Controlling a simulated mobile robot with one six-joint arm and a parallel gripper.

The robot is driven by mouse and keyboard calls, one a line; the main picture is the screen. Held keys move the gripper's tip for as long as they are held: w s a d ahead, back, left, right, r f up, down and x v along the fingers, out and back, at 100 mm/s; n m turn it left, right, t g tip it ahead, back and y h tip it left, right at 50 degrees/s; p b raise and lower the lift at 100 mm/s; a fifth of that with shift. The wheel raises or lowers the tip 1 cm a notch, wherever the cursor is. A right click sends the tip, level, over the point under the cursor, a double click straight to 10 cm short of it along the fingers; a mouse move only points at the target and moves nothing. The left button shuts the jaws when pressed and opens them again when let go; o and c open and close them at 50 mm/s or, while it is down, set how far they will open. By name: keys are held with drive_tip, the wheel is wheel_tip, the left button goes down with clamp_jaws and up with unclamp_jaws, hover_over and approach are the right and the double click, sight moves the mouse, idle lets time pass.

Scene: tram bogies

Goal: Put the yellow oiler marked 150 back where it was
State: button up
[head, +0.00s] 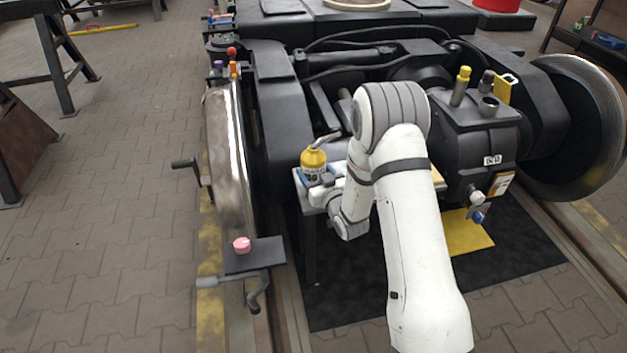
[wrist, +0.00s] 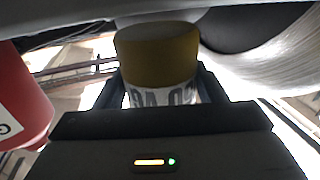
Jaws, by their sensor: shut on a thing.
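The yellow oiler (head: 313,165) has a thin spout and a pale label band with dark marks too small to read in the head view. It stands upright in front of the bogie frame, at the small grey shelf (head: 303,193); whether its base touches the shelf is hidden. In the wrist view the yellow oiler (wrist: 157,55) sits between the fingers, its label partly covered. My gripper (wrist: 162,92) is shut on it. In the head view my wrist reaches it from the right and the fingers are mostly hidden.
A red object (wrist: 20,95) is close at the left of the wrist view. A dark plate with a pink item (head: 241,245) is below left. The black bogie frame lies behind.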

drive_tip(key=shift+f, duration=1)
drive_tip(key=shift+f+b, duration=0.2)
drive_tip(key=shift+b, duration=0.2)
drive_tip(key=o, duration=1.3)
